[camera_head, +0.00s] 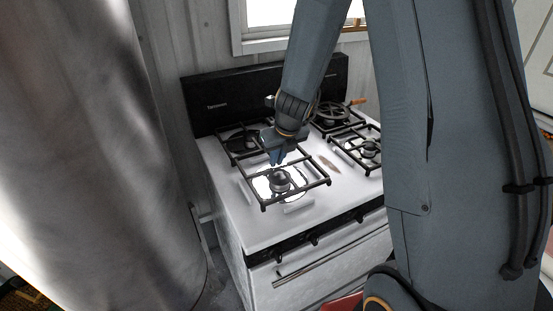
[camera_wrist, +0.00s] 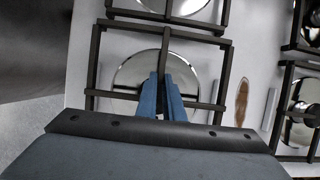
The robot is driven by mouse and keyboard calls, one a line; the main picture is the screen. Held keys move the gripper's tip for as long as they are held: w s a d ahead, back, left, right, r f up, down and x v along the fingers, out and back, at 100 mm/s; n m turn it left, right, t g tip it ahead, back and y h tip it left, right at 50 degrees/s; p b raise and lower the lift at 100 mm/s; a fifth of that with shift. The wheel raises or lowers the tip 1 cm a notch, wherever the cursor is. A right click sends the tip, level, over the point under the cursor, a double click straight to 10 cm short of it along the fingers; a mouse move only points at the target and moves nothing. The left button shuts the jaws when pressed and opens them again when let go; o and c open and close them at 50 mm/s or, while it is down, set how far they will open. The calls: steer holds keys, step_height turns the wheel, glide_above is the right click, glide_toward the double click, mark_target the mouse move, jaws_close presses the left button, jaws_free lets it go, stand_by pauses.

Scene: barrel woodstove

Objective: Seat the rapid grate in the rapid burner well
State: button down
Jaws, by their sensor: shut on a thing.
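A black square grate (camera_head: 296,195) is over the front-left burner well (camera_head: 262,187) of the white stove. The well is a shiny round bowl with a burner cap (camera_head: 279,182) showing inside the frame. My gripper (camera_head: 277,161) is over the back part of this grate. In the wrist view my gripper (camera_wrist: 166,85) has its blue fingers close together on the grate's (camera_wrist: 226,75) middle bar, over the shiny well (camera_wrist: 130,72). The fingers hide part of the well. I cannot tell whether the grate rests fully on the stove top or sits slightly above it.
The stove top (camera_head: 240,228) carries other grates at back left (camera_head: 240,140), back right and front right (camera_head: 357,147). A brown stain (camera_wrist: 241,100) marks the top. A large metal cylinder (camera_head: 95,150) stands left.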

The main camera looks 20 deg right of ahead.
mark_target(281, 167)
steer(key=shift+f+b, duration=0.75)
steer(key=shift+f, duration=0.15)
stand_by(0.8)
steer(key=shift+r+p, duration=0.7)
steer(key=shift+p, duration=0.6)
stand_by(1.7)
steer(key=shift+f+b, duration=0.7)
steer(key=shift+b, duration=0.05)
stand_by(0.4)
steer(key=c, duration=1.8)
jaws_free()
steer(key=p+v, duration=0.4)
steer(key=v, duration=0.3)
steer(key=shift+s+r, duration=0.1)
steer(key=shift+r, duration=0.3)
